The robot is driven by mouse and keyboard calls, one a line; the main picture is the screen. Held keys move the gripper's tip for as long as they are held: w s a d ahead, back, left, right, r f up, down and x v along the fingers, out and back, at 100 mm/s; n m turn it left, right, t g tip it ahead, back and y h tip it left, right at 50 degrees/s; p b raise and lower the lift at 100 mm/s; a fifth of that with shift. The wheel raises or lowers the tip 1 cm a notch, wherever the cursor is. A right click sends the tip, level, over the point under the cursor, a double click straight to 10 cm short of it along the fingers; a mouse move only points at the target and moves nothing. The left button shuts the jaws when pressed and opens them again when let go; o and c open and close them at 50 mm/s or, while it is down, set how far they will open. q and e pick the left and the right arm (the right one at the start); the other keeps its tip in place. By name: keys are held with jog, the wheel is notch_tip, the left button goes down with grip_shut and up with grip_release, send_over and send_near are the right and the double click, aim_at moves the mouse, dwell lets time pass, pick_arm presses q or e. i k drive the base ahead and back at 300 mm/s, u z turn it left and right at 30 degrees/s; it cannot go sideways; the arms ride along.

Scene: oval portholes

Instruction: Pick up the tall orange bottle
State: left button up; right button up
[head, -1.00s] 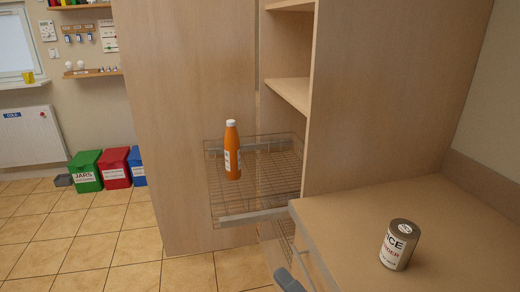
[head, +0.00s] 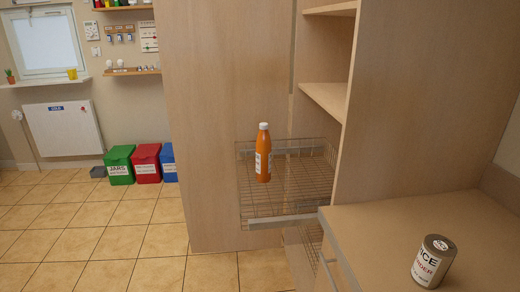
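The tall orange bottle (head: 263,155) has a white cap and a pale label. It stands upright in a pulled-out wire basket (head: 283,221) at the front of the wooden cabinet, near the basket's left side. Neither of my grippers shows in the head view now.
A wooden counter (head: 385,225) stands at the right with a grey can (head: 433,262) on it. Tall cabinet panels (head: 215,120) rise behind the basket. Green (head: 119,166), red (head: 146,163) and blue (head: 168,162) bins stand at the back left. The tiled floor (head: 110,245) at the left is clear.

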aim_at(263, 145)
jog(key=u, duration=1.4)
jog(key=i, duration=2.5)
jog(key=z, duration=1.9)
